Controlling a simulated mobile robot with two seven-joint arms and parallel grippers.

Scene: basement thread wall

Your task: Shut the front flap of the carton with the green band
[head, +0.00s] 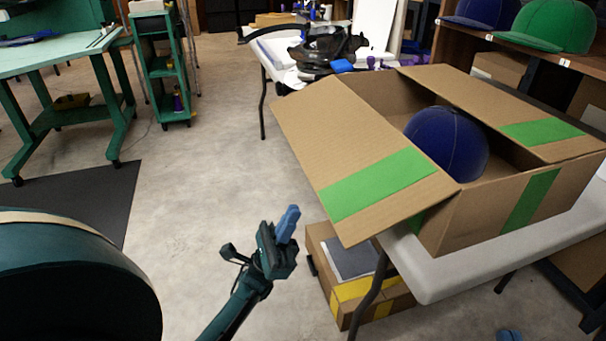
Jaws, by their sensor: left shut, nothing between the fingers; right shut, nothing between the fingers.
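The carton with the green band (478,222) stands on a white table with its top partly open. Its near-left flap (312,123), crossed by a green strip, is folded outward and slopes down past the table edge. The opposite flap (455,88), also with a green strip, lies nearly level along the right of the top. A dark blue cap (446,142) shows in the opening. My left gripper (290,222) is shut and empty, below and left of the open flap, apart from it. Only the blue tip of my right gripper (508,336) shows at the bottom edge, below the table.
The white table (437,282) has a bare near edge. A smaller carton with a yellow band (342,300) sits on the floor beneath it. Dark gear (325,48) lies behind the carton. A shelf with caps (545,27) is at the right.

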